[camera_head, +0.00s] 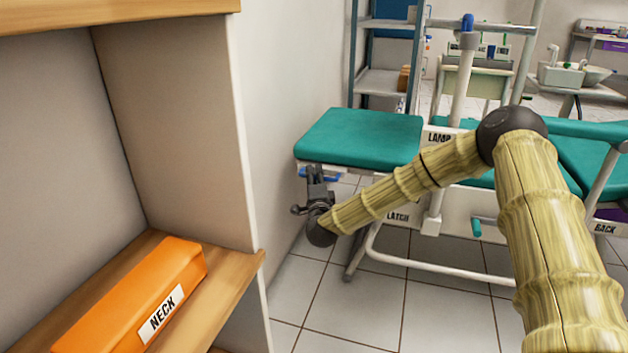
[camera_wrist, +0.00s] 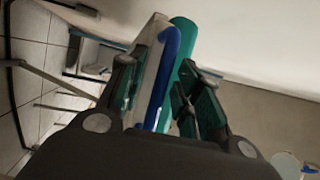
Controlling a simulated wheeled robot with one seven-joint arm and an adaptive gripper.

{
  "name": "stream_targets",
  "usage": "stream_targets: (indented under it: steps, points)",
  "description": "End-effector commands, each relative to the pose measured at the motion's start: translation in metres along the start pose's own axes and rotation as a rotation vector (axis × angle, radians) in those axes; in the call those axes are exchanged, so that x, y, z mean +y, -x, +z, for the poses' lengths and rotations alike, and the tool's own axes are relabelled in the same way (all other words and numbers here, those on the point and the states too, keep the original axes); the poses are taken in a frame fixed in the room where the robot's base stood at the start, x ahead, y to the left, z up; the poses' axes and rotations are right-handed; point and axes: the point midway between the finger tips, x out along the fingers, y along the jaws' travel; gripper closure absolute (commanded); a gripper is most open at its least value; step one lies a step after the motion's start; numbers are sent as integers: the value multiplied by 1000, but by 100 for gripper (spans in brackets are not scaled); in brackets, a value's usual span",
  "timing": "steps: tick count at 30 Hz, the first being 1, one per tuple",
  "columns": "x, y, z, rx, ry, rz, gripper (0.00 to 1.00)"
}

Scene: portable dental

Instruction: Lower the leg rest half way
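The leg rest (camera_head: 362,138) is a flat teal pad at the left end of the dental chair. It looks roughly level. A blue handle (camera_head: 322,175) shows under its near left edge, partly hidden by my gripper. My gripper (camera_head: 316,172) is just below that edge, pointing up toward it. In the wrist view the blue handle (camera_wrist: 166,75) runs lengthwise between my open fingers (camera_wrist: 158,98), with gaps on both sides. The teal pad (camera_wrist: 186,48) and a pale frame part lie behind it. I cannot tell whether a finger touches the handle.
A wooden shelf unit (camera_head: 238,285) with an orange box (camera_head: 150,300) labelled NECK stands close at the left. The chair frame has LAMP, LATCH and BACK labels, a teal-gripped lever (camera_head: 476,228) and a white floor rail (camera_head: 440,267). Tiled floor is clear in front.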

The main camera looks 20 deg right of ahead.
Motion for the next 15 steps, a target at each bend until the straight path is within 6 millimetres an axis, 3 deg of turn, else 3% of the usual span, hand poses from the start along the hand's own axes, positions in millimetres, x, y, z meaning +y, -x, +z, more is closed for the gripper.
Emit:
stream_targets:
  steps: [5, 10, 15]
  points:
    - [0, 0, 0, 0, 0, 0, 68]
    - [0, 0, 0, 0, 0, 0, 99]
    - [0, 0, 0, 0, 0, 0, 100]
